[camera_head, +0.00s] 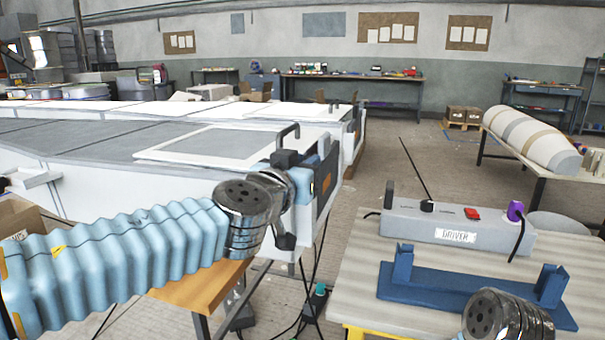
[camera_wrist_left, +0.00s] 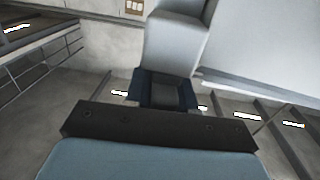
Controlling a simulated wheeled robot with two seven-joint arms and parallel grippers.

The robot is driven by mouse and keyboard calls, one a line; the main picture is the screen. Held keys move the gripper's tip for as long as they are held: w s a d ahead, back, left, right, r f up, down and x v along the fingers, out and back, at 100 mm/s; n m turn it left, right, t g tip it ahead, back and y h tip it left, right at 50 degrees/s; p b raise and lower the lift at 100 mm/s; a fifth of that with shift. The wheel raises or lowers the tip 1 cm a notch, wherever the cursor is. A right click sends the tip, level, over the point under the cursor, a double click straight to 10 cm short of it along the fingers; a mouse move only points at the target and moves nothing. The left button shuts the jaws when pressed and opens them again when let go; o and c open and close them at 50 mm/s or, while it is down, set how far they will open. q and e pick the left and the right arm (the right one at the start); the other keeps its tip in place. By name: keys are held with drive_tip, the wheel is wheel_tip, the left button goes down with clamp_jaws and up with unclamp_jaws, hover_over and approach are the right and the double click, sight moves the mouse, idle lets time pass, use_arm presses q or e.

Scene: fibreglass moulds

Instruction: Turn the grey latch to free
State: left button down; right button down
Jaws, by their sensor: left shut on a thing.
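My left arm, in a blue ribbed sleeve, reaches from the left to the end of the near white mould (camera_head: 215,188). My left gripper (camera_head: 292,188) is there, against a dark panel with an orange patch (camera_head: 325,182). In the left wrist view, its dark jaws (camera_wrist_left: 166,90) are shut on a pale grey block, which I take for the grey latch (camera_wrist_left: 176,42). The latch's gripped end is hidden between the jaws. In the head view, the gripper and wrist cover the held part. My right wrist shows at the lower right; its gripper is out of view.
A bent grey rod (camera_head: 291,130) rises above my left gripper. A table at right holds a grey box labelled DRIVER (camera_head: 400,226) and a blue bracket (camera_head: 440,290). Cables hang below the mould's end. Open floor (camera_head: 385,165) lies behind the table.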

use_arm(q)
drive_tip(key=shift+a+f+m+h+b, duration=0.1)
drive_tip(key=shift+f+m+h+b, duration=0.4)
drive_tip(key=shift+b, duration=0.35)
drive_tip(key=shift+r+m+g+h+b, duration=0.1)
drive_tip(key=shift+m+g+h+b, duration=0.25)
drive_tip(key=shift+g+h, duration=0.3)
drive_tip(key=shift+d+r+m+g+h, duration=0.2)
drive_tip(key=shift+r+m+g+h, duration=0.1)
drive_tip(key=shift+m+h, duration=0.25)
drive_tip(key=shift+s+d+m+g+h+p, duration=0.15)
drive_tip(key=shift+m+g+h+p, duration=0.4)
drive_tip(key=shift+h, duration=0.25)
use_arm(e)
drive_tip(key=f, duration=0.3)
drive_tip(key=shift+w+d, duration=0.15)
drive_tip(key=shift+d, duration=0.2)
use_arm(q)
drive_tip(key=c, duration=1.3)
unclamp_jaws()
drive_tip(key=shift+r, duration=0.1)
